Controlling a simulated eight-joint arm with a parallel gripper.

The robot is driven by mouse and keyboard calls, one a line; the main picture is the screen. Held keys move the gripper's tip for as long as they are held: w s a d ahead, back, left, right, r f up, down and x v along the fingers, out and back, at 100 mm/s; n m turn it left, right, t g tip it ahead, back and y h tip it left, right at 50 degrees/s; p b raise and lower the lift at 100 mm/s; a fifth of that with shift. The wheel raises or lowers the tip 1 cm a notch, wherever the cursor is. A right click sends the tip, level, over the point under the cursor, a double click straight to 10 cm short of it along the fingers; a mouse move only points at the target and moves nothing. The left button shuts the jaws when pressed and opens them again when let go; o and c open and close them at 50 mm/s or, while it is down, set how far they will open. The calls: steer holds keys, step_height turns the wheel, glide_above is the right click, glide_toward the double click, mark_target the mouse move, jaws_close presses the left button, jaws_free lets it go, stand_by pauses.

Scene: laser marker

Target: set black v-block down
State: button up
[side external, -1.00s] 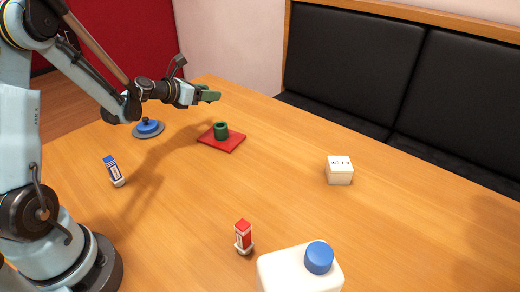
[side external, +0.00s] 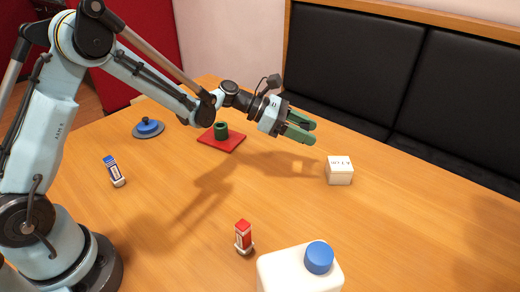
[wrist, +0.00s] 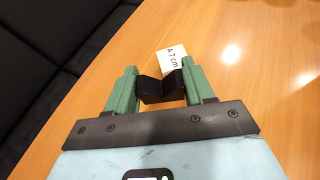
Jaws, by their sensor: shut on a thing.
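In the wrist view the black v-block (wrist: 163,88) sits between the two green fingers of my gripper (wrist: 160,85), which are shut on it. In the side view my gripper (side external: 300,127) is held above the table, left of and higher than the white block (side external: 339,171); the v-block is hard to make out there. The white block, marked "A 7 cm", shows just beyond the v-block in the wrist view (wrist: 174,55), partly hidden by it.
A red plate (side external: 237,147) with a green ring (side external: 221,131) lies behind my arm. A blue knob on a grey disc (side external: 148,128), a blue-and-white item (side external: 113,171), a red-and-white item (side external: 243,237) and a blue-capped white jug (side external: 300,272) stand on the table (side external: 420,230). The table right of the white block is clear.

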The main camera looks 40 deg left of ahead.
steer(key=s+d+m+g+h, duration=0.1)
steer(key=s+d+m+g, duration=0.3)
steer(key=d, duration=0.4)
steer(key=s+d+m+g+h, duration=0.1)
steer(key=s+d+m+g, duration=0.25)
steer(key=d, duration=0.45)
steer(key=m+g+y, duration=0.4)
steer(key=m+g, duration=0.4)
steer(key=g, duration=0.1)
glide_above(366, 290)
steer(key=s, duration=0.2)
steer(key=shift+n, duration=0.25)
step_height(366, 290, down, 9)
steer(key=shift+r, duration=0.1)
steer(key=o, duration=1)
steer(key=shift+o, duration=0.2)
